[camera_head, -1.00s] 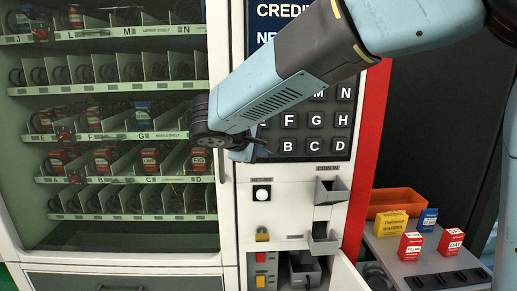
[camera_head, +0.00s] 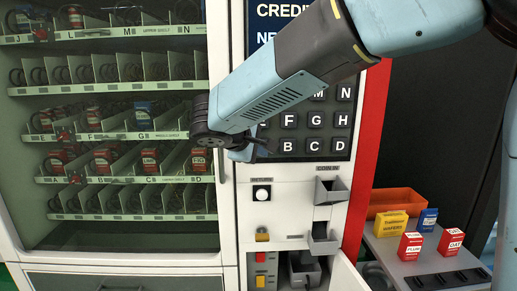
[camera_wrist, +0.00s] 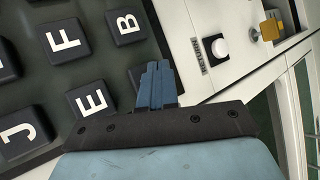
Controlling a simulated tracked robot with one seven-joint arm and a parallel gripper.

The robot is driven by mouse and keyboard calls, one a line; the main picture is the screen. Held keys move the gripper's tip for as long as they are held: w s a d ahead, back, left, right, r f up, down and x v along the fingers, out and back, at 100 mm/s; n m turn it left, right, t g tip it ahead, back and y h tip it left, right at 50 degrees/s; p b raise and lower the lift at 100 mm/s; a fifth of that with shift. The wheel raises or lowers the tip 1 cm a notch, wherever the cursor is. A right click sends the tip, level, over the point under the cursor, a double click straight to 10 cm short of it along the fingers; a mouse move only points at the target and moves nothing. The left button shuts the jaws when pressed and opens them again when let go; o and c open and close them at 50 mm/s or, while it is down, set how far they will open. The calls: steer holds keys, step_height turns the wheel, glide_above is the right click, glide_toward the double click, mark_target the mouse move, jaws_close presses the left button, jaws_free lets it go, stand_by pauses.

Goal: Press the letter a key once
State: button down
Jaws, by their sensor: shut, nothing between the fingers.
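The dark keypad (camera_head: 322,120) with square letter keys is on the front of the vending machine. The B key (camera_head: 287,145) shows just right of my gripper (camera_head: 262,148), which is shut and empty in front of the keypad's lower left. In the wrist view, my gripper (camera_wrist: 158,72) shows its blue fingers together over a dark key. A bit of that key (camera_wrist: 134,76) shows beside the fingers, next to the B key (camera_wrist: 127,25) and the E key (camera_wrist: 90,98). Its letter is hidden, but its place fits the A key. I cannot tell whether the fingertips touch it.
The white return button (camera_head: 262,193) and coin slot (camera_head: 331,190) are below the keypad. A glass-fronted shelf cabinet (camera_head: 110,130) is at left. At right, a side table (camera_head: 400,262) holds an orange tray (camera_head: 397,199) and several small boxes.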

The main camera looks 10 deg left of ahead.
steer(key=shift+w, duration=0.1)
steer(key=shift+w+a+r, duration=0.1)
steer(key=shift+w, duration=0.2)
steer(key=shift+w+a, duration=0.1)
steer(key=shift+w, duration=0.35)
stand_by(0.8)
steer(key=shift+s, duration=0.1)
stand_by(0.3)
steer(key=shift+s+d, duration=0.2)
steer(key=shift+s, duration=0.55)
steer(key=shift+s, duration=0.1)
steer(key=s, duration=0.2)
steer(key=s+d, duration=0.1)
steer(key=s, duration=0.1)
steer(key=shift+s+d, duration=0.1)
steer(key=shift+s, duration=0.25)
stand_by(0.4)
